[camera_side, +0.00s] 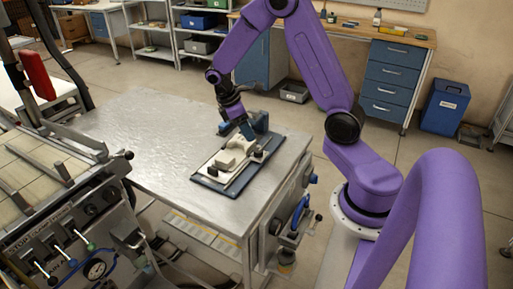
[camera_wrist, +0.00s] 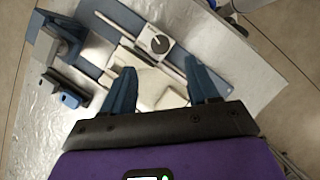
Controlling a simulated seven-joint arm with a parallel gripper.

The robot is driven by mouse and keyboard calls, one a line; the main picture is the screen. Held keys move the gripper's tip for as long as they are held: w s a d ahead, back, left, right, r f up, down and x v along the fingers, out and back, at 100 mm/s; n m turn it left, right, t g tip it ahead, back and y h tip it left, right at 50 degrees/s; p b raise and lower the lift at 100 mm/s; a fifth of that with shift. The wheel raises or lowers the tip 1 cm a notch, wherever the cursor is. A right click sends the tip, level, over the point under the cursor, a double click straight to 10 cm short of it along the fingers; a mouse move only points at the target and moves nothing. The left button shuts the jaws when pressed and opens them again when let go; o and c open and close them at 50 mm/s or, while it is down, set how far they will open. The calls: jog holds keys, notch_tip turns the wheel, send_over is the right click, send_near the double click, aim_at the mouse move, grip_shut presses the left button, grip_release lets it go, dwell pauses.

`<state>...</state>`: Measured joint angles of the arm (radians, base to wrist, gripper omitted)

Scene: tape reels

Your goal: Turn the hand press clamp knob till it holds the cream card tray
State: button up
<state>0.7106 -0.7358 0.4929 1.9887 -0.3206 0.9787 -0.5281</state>
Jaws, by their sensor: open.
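A cream card tray (camera_wrist: 158,93) lies on a dark blue base plate (camera_wrist: 85,12) on the metal table. In the side view the cream parts (camera_side: 226,160) sit on the same plate (camera_side: 208,180). A round black knob (camera_wrist: 160,44) with a pale mark sits on a white block beyond the tray in the wrist view. My gripper (camera_wrist: 160,70) is open, its blue fingers apart on either side of the view of the tray. In the side view my gripper (camera_side: 246,131) is low over the plate's far part. I cannot tell whether the fingers touch anything.
A blue block-like fixture (camera_side: 260,121) stands behind the plate; blue and grey blocks (camera_wrist: 68,85) show left in the wrist view. The metal table (camera_side: 130,125) is clear left of the plate. A control panel machine (camera_side: 75,215) stands at the left.

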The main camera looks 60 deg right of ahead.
aim_at(258, 150)
jog(key=x, duration=0.9)
jog(key=c, duration=1)
